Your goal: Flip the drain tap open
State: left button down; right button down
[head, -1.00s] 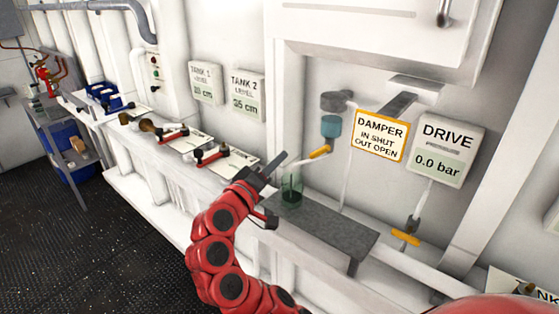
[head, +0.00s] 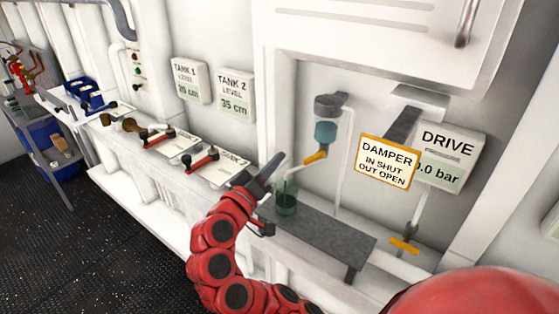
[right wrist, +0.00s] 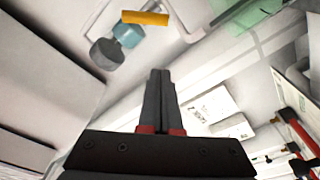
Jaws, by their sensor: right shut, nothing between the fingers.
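The drain tap has a yellow lever (head: 316,158) at the foot of a teal bowl (head: 325,133), which hangs under a grey round head (head: 331,105) on the wall. The lever slants in the head view and shows at the top of the right wrist view (right wrist: 145,18). A green glass jar (head: 286,203) stands below. My right gripper (head: 275,165) is shut and empty, left of the lever and apart from it, above the jar. Its closed fingers also show in the right wrist view (right wrist: 160,76). My left gripper is out of view.
A grey shelf (head: 325,240) lies below the tap. A damper sign (head: 387,162) and a drive gauge (head: 451,158) are to the right. Another yellow handle (head: 404,246) sits lower right. Red levers (head: 201,159) line the ledge at left.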

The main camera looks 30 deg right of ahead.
aim_at(318, 155)
jog(key=s+r+p+x, duration=0.1)
jog(key=p+x, duration=0.3)
jog(key=x, duration=0.3)
jog(key=f, duration=0.1)
jog(key=s+f+p, duration=0.1)
jog(key=s+f, duration=0.1)
jog(key=shift+d+f+p, duration=0.2)
jog(key=shift+d+p, duration=0.1)
jog(key=shift+d, duration=0.1)
jog(key=shift+f, duration=0.1)
jog(key=shift+w, duration=0.1)
